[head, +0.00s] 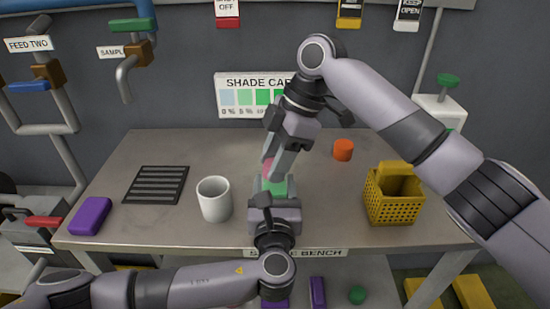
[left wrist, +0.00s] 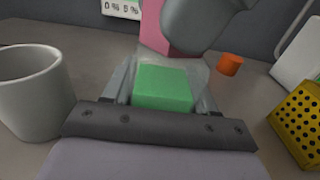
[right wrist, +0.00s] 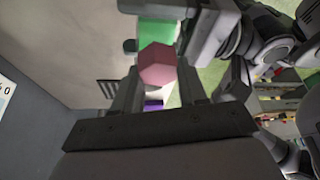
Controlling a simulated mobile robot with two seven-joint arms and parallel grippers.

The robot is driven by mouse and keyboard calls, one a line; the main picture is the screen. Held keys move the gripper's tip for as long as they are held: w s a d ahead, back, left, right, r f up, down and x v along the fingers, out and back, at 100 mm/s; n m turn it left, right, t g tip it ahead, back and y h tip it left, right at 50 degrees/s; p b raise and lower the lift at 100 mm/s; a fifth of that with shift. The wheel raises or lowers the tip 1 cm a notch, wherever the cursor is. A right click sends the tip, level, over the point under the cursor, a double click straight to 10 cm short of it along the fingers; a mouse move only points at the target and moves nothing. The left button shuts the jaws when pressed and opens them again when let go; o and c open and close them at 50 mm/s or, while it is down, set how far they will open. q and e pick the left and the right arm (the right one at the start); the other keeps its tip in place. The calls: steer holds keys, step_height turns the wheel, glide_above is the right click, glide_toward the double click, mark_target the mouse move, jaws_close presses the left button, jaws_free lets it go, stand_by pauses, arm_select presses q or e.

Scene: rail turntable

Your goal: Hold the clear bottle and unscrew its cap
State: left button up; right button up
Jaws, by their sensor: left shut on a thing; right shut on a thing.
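The clear bottle with green contents (head: 278,187) stands at the front middle of the bench. It also shows in the left wrist view (left wrist: 163,88) between the fingers of my left gripper (head: 274,192), which is shut on it from the front. The pink cap (right wrist: 157,65) is six-sided and sits between the fingers of my right gripper (right wrist: 158,80), which is shut on it from above, tilted. The cap also shows as a pink piece in the left wrist view (left wrist: 152,28). The fingers hide part of it; I cannot tell whether it touches the bottle's neck.
A white mug (head: 214,200) stands close left of the bottle. A yellow basket (head: 392,197) stands to the right, an orange cylinder (head: 343,150) behind it. A black grille (head: 157,184) and a purple block (head: 90,216) lie at left. The bench between bottle and basket is clear.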

steer(key=shift+d+f+n+g, duration=0.15)
steer(key=shift+n+g, duration=0.1)
steer(key=shift+n, duration=0.4)
steer(key=shift+f+n+g, duration=0.1)
steer(key=shift+n+g, duration=0.15)
steer(key=shift+n, duration=0.4)
steer(key=shift+n+g+h, duration=0.3)
steer(key=shift+n+h, duration=0.1)
steer(key=shift+n, duration=0.5)
steer(key=n+g+h, duration=0.1)
steer(key=n, duration=0.3)
steer(key=o, duration=1.2)
steer(key=shift+c, duration=0.2)
